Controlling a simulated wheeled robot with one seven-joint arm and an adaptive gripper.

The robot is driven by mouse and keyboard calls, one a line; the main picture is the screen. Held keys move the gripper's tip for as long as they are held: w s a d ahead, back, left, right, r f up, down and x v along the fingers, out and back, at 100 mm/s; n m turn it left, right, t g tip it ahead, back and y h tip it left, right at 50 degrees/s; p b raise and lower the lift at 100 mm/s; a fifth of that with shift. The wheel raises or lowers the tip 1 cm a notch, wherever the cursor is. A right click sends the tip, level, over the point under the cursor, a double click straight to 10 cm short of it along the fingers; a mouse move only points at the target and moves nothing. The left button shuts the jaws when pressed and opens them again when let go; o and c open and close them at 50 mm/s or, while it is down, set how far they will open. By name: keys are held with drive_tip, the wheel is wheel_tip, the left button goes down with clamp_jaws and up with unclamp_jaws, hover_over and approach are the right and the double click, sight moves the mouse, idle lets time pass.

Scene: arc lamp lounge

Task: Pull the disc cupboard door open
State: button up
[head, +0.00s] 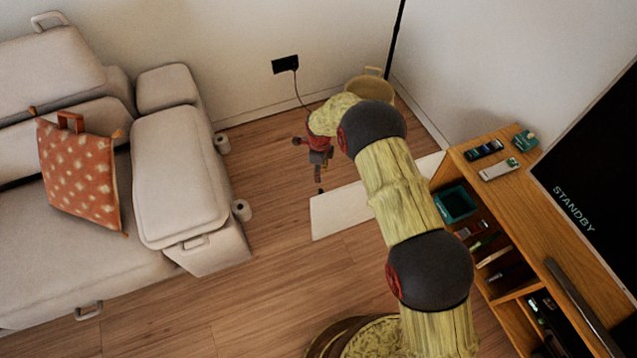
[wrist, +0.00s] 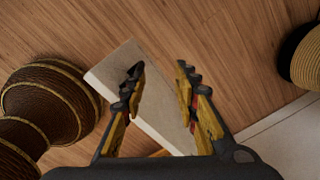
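The disc cupboard (head: 462,160) is a wooden cabinet at the right, with its front open on shelves of cases. A pale flat panel, which looks like its door (head: 338,212), stands out from the cabinet's far end over the floor, swung open. My arm hides part of it. My gripper (head: 319,189) points down near the panel's outer end. In the wrist view the fingers (wrist: 160,80) are apart with nothing gripped. The pale door (wrist: 122,72) shows behind and between them; I cannot tell whether they touch it. No handle is clearly visible.
A beige sofa (head: 185,170) with an orange cushion (head: 75,165) stands at the left. A woven basket (head: 378,84) sits in the back corner. A teal bin (head: 455,203) is inside the cupboard, and a dark screen (head: 600,170) stands on top. Floor between sofa and door is clear.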

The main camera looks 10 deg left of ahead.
drive_tip(key=shift+s+a+r, duration=0.1)
drive_tip(key=shift+s+r, duration=0.15)
drive_tip(key=shift+r, duration=0.8)
drive_tip(key=shift+s+r, duration=0.2)
drive_tip(key=shift+r, duration=0.8)
drive_tip(key=s+d+n, duration=0.1)
drive_tip(key=s+n, duration=0.1)
drive_tip(key=s+d+f+n+g, duration=0.1)
drive_tip(key=n, duration=0.2)
drive_tip(key=s+d+n, duration=0.1)
drive_tip(key=s+n, duration=0.1)
drive_tip(key=n, duration=0.1)
drive_tip(key=shift+s+d+f+h, duration=0.1)
drive_tip(key=shift+s+f+h, duration=0.25)
drive_tip(key=shift+h, duration=0.05)
drive_tip(key=s+d+r+n+t, duration=0.2)
drive_tip(key=s+d+r, duration=0.7)
drive_tip(key=r, duration=0.6)
drive_tip(key=s+d+r+n+t+p, duration=0.1)
drive_tip(key=s+d+r+n, duration=0.3)
drive_tip(key=s+d+r, duration=0.5)
drive_tip(key=s+d+r+n+t, duration=0.3)
drive_tip(key=s+d+r, duration=0.6)
drive_tip(key=r, duration=1.4)
drive_tip(key=d+n, duration=0.1)
drive_tip(key=d, duration=0.4)
drive_tip(key=shift+s+y+p, duration=0.35)
drive_tip(key=shift+y+p, duration=0.05)
